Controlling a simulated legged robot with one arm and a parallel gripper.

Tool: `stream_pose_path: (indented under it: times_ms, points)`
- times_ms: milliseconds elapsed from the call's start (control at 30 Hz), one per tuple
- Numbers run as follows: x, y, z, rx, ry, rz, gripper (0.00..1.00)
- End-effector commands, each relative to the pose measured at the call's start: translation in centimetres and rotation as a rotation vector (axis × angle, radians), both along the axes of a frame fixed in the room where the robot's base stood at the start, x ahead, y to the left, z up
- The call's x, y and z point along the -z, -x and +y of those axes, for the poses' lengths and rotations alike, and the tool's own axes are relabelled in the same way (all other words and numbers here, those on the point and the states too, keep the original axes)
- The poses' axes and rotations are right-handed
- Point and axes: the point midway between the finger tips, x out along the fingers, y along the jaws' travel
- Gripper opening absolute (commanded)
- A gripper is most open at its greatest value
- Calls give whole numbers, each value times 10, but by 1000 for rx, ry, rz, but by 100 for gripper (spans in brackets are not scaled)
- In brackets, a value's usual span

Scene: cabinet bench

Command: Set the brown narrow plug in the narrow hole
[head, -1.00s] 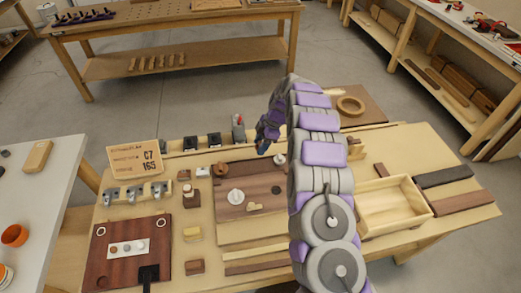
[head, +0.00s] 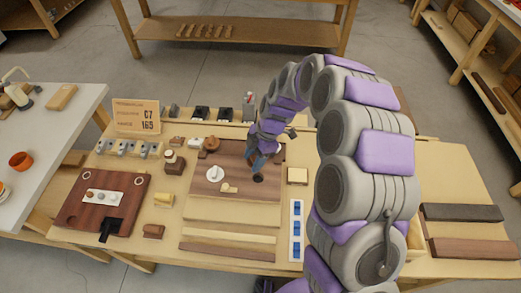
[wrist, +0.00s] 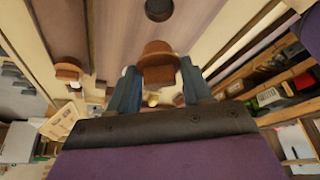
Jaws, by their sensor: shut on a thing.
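My gripper (head: 259,163) is over the brown board (head: 235,157), just behind a dark round hole (head: 258,179) in the head view. In the wrist view its blue fingers (wrist: 158,78) are shut on a brown plug (wrist: 158,56) with a rounded top edge. The plug is held off the board and is apart from the hole, which shows at the top of the wrist view (wrist: 159,9). The plug's lower end is hidden. In the head view my fingers hide most of the plug. I cannot tell whether the hole is the narrow one.
A white round knob (head: 215,174) and a small tan piece (head: 229,188) are on the board, left of the hole. A white strip with blue squares (head: 297,230) lies to the right.

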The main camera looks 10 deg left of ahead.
Motion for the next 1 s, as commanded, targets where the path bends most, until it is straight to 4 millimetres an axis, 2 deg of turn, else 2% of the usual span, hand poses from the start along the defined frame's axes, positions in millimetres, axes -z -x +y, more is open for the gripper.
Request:
stream_pose_path:
  times_ms: [267,800,1000]
  points:
    - [7,2,-5,-1,-5,4,32]
    - [55,2,-6,-2,-5,3,32]
    - [62,2,-7,-1,-7,3,32]
